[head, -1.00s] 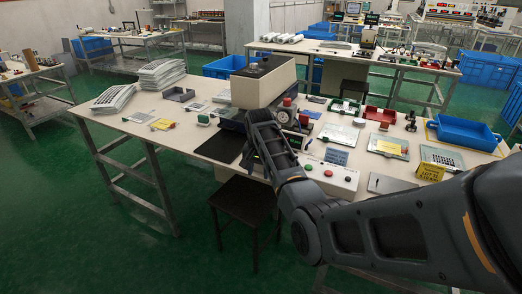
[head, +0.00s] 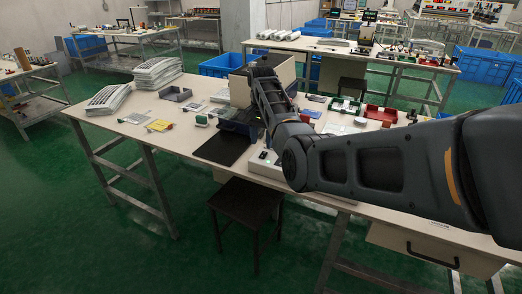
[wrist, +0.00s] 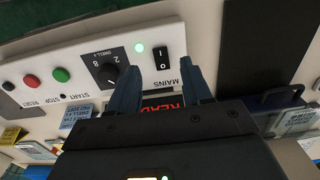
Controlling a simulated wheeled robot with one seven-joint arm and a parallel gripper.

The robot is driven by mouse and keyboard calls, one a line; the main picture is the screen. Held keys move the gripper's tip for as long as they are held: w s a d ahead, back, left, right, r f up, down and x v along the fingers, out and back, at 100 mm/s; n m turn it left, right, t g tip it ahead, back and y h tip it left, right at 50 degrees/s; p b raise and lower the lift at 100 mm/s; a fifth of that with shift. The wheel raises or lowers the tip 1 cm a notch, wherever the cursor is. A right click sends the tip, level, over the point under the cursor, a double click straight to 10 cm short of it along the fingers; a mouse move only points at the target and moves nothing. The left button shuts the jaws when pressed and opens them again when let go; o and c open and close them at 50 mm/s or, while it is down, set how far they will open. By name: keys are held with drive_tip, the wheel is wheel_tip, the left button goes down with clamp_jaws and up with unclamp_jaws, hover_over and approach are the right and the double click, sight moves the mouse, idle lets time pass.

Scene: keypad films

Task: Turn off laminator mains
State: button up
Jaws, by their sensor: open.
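The laminator's white control panel (wrist: 85,65) fills the upper left of the wrist view. Its black MAINS rocker switch (wrist: 161,57), marked I and O, is near the panel's right end. A green lamp (wrist: 139,47) glows beside it. My gripper (wrist: 160,70) is open and empty, its two dark fingertips on either side of the switch in the picture. I cannot tell whether they touch the panel. In the head view, the panel's left end (head: 263,168) shows beside my arm, which hides the rest of it. My gripper is not visible there.
The panel also carries a dwell knob (wrist: 104,76), a green START button (wrist: 60,75) and a red STOP button (wrist: 32,82). A red lit display (wrist: 163,107) is partly hidden behind my gripper. A black mat (head: 222,148) and a dark stool (head: 245,200) are nearby.

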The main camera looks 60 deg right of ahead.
sight(262, 157)
drive_tip(key=shift+f, duration=2.6)
drive_tip(key=shift+c, duration=0.5)
clamp_jaws()
